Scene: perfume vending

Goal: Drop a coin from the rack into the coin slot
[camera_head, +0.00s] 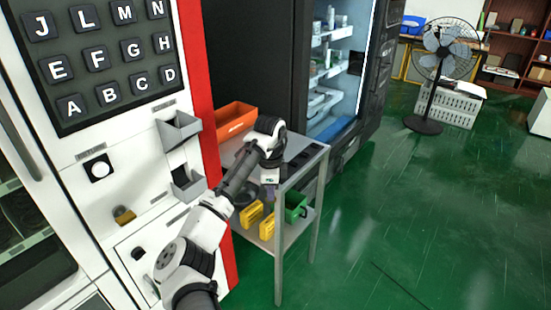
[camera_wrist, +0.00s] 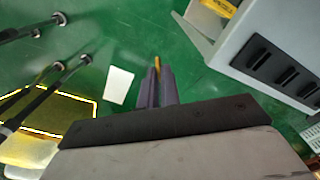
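My gripper (camera_head: 269,190) hangs fingers-down beside the small cart, near its top's front edge. In the wrist view its two purple-grey fingers (camera_wrist: 158,85) are close together, with a thin gold edge between their tips, which looks like a coin (camera_wrist: 157,62) held edge-on. A grey rack with dark slots (camera_wrist: 285,68) is to the right of the fingers, apart from them; no coins can be made out in it. The white vending machine (camera_head: 150,235) stands at the left, with a black square panel with a round white button (camera_head: 98,168). I cannot make out the coin slot for certain.
The cart (camera_head: 313,150) carries an orange bin (camera_head: 236,119) on top, with yellow boxes (camera_head: 267,226) and a green bin (camera_head: 296,206) below. Grey holders (camera_head: 180,131) stick out from the machine. A fan (camera_head: 437,70) stands far back. The green floor at right is open.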

